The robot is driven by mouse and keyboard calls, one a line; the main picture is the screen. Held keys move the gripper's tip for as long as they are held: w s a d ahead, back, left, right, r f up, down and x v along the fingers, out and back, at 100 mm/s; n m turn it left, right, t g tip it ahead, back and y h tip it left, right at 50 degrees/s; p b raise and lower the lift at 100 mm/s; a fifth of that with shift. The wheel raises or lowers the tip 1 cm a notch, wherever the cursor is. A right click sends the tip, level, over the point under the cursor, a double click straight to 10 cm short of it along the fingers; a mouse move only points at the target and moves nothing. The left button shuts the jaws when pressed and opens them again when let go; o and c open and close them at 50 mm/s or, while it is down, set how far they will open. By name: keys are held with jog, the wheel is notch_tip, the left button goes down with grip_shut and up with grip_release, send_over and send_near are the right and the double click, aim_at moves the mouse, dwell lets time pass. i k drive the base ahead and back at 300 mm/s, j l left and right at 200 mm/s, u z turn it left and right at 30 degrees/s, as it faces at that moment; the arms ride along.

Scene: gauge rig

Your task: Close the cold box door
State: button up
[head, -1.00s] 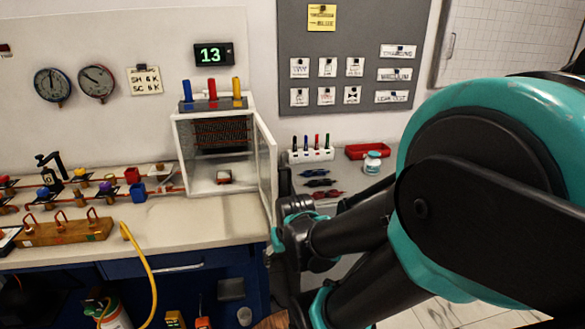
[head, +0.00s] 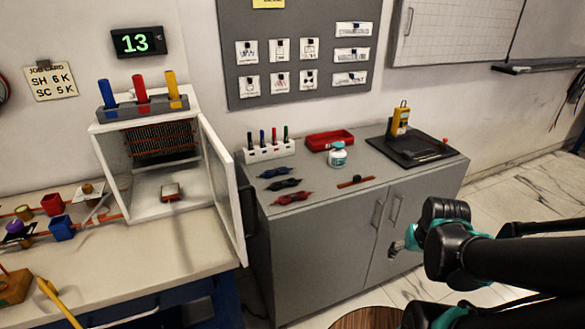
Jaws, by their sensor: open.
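The cold box (head: 123,172) is a white box on the left workbench with its front open. Its door (head: 224,190) is hinged on the right side and stands open, swung out toward the front. A small red and grey item (head: 171,191) lies inside on the floor of the box. My gripper (head: 398,249) is at the lower right, in front of the grey cabinet and well apart from the door. It is small and partly hidden by my wrist, and nothing shows in it.
A grey cabinet (head: 310,240) stands right of the door, bearing pens in a white rack (head: 268,150), a red tray (head: 330,140), a white jar (head: 337,155) and clips. Red, yellow and blue tubes (head: 140,90) stand on the box. Floor is free at right.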

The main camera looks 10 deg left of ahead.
aim_at(221, 183)
jog(key=i+l+z, duration=0.1)
jog(key=z, duration=0.65)
jog(key=i+u, duration=0.35)
jog(key=u, duration=0.45)
jog(key=i+l+u, duration=0.1)
jog(key=u, duration=0.75)
jog(key=l+u, duration=0.15)
jog(key=u, duration=0.3)
jog(key=l+u, duration=0.1)
jog(key=u, duration=0.75)
jog(key=l, duration=0.1)
